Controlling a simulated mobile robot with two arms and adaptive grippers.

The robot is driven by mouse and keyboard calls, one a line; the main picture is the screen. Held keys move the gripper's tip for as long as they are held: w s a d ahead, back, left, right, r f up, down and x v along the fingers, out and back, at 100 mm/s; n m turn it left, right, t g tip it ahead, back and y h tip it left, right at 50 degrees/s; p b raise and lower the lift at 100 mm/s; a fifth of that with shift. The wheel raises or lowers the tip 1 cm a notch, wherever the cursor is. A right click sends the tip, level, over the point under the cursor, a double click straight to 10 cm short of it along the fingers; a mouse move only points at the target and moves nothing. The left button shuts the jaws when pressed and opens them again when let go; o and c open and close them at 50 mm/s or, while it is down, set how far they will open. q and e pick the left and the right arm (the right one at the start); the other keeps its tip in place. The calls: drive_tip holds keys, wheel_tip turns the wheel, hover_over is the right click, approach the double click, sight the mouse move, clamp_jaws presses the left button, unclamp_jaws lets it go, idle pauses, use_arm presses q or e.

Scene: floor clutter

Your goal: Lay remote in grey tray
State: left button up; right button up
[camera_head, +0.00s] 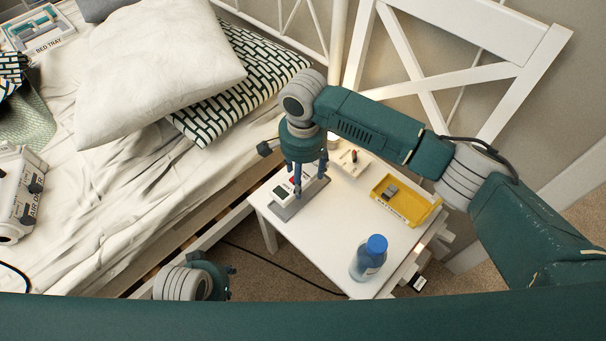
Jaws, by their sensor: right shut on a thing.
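The grey tray (285,213) lies on the white bedside table, near its left corner. My right gripper (306,186) points down over the tray, its blue fingers close to the tray surface. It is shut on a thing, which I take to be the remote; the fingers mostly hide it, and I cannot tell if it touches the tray.
On the white table (325,240) are a yellow tray (416,215) with a small grey item, a blue-capped bottle (369,259) and a pale holder (349,160). The bed (110,190), with pillows, is on the left. A white bed tray (40,30) and a white box (15,195) lie on it.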

drive_tip(key=shift+f+b, duration=0.8)
drive_tip(key=shift+b, duration=0.25)
drive_tip(key=shift+f+b, duration=0.55)
drive_tip(key=shift+b, duration=0.05)
use_arm(q)
drive_tip(key=v, duration=0.8)
drive_tip(key=shift+w+r+t, duration=0.2)
drive_tip(key=shift+w+t, duration=0.1)
drive_tip(key=shift+w, duration=0.05)
use_arm(e)
drive_tip(key=shift+f, duration=1.25)
use_arm(q)
drive_tip(key=shift+a, duration=0.15)
